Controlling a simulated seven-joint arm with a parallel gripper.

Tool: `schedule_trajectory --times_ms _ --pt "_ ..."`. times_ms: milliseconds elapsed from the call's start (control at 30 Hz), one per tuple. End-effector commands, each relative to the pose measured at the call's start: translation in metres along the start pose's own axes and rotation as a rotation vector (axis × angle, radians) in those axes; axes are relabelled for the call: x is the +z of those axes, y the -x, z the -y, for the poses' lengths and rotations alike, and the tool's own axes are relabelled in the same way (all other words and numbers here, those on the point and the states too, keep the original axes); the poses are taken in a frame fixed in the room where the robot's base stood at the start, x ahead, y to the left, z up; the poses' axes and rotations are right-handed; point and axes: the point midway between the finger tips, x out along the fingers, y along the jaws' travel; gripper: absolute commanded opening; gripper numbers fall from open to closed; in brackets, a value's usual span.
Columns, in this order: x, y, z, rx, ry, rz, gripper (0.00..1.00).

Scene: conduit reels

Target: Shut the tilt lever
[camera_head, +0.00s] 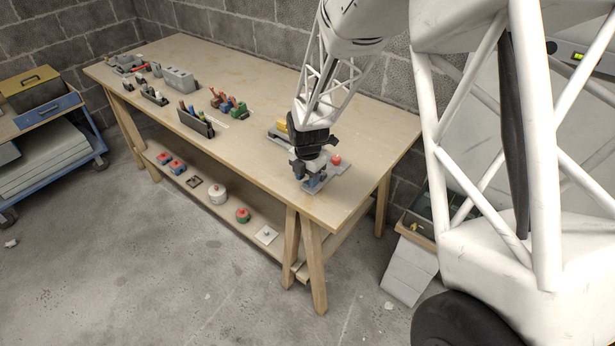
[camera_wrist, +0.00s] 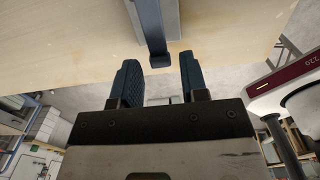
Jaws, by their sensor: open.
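In the wrist view a dark blue-grey lever (camera_wrist: 150,28) runs down from the top edge and ends in a small bent tip. It lies along a grey base (camera_wrist: 172,22). My gripper (camera_wrist: 157,78) is open, one blue finger on each side below the tip. The tip lines up with the gap, and I see no clear contact. In the head view my gripper (camera_head: 307,170) is low over the near right end of the workbench, beside a grey plate with a red knob (camera_head: 335,160). My gripper and arm hide much of the fixture there.
The workbench (camera_head: 260,120) holds a dark tool bin (camera_head: 196,122), coloured tools in a green holder (camera_head: 237,108) and a grey box (camera_head: 179,78) further left. A yellow item (camera_head: 281,125) stands behind my gripper. The bench's front edge is close.

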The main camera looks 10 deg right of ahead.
Motion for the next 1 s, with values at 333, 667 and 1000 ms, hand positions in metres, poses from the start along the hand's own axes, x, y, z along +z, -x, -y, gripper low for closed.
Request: schedule_trajectory --times_ms 333,667,1000 --pt "0.000 0.006 0.000 0.001 0.000 0.001 0.40" --pt "0.000 0.024 0.000 0.001 0.000 0.001 0.40" --pt "0.000 0.043 0.000 0.001 0.000 0.001 0.40"
